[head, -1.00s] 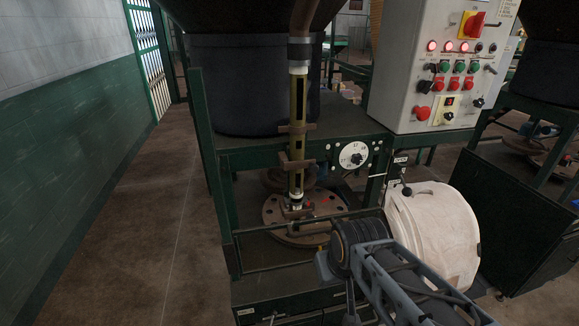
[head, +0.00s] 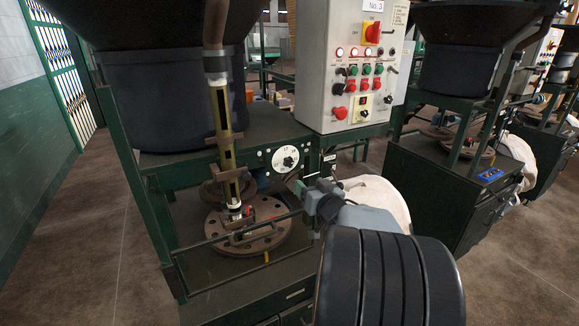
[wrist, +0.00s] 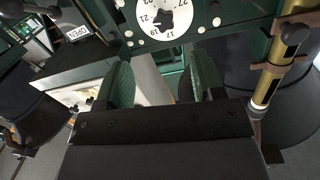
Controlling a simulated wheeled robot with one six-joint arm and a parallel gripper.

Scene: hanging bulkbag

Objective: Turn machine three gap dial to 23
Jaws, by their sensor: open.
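The gap dial (head: 277,158) is a white disc with a black knob (head: 289,161) on the green frame of the machine labelled No. 3. In the wrist view the dial (wrist: 148,27) is at the top, cut by the frame edge, with 27, 21, 19 and 17 visible around the knob (wrist: 181,15). I cannot tell the knob's exact setting. My gripper (wrist: 164,80) is open and empty, its green-padded fingers pointing toward the machine below the dial, apart from the knob.
The control box (head: 340,80) with buttons stands above and right of the dial. A white sack (head: 385,190) is behind my arm. Open floor lies left.

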